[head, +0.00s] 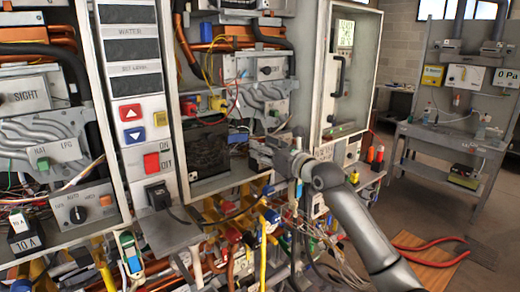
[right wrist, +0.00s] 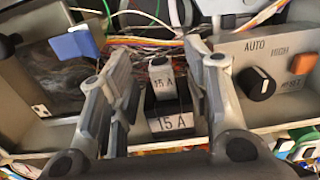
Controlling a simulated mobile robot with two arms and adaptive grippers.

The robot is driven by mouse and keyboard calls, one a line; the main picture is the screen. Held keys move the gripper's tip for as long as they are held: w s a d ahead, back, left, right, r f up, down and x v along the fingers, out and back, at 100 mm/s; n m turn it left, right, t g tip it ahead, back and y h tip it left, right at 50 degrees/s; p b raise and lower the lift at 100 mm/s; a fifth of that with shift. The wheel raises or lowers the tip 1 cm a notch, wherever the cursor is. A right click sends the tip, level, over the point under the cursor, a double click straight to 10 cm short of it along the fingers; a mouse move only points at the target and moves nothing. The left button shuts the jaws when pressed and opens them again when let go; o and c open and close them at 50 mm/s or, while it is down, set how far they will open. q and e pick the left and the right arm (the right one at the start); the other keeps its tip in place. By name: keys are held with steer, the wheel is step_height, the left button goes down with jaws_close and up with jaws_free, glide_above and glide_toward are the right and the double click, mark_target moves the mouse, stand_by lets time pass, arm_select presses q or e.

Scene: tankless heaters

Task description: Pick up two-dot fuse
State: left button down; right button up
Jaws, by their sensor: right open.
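My right gripper (head: 262,152) reaches in from the right in the head view, at the lower edge of the middle heater cabinet. In the right wrist view its two fingers (right wrist: 160,85) are apart. I cannot tell whether the fingers touch the fuse. No dots are readable on it. In the head view the gripper hides this spot. My left gripper is not in view.
A grey AUTO/HIGH panel (right wrist: 270,60) with a black knob lies right of the fuse; a blue part (right wrist: 75,43) lies left. Loose wires run behind. An open cabinet door (head: 349,70) stands right of the arm. A workbench (head: 450,135) stands farther right.

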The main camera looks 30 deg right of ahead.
steer(key=shift+w+p, duration=0.45)
steer(key=shift+w, duration=0.95)
jaws_close()
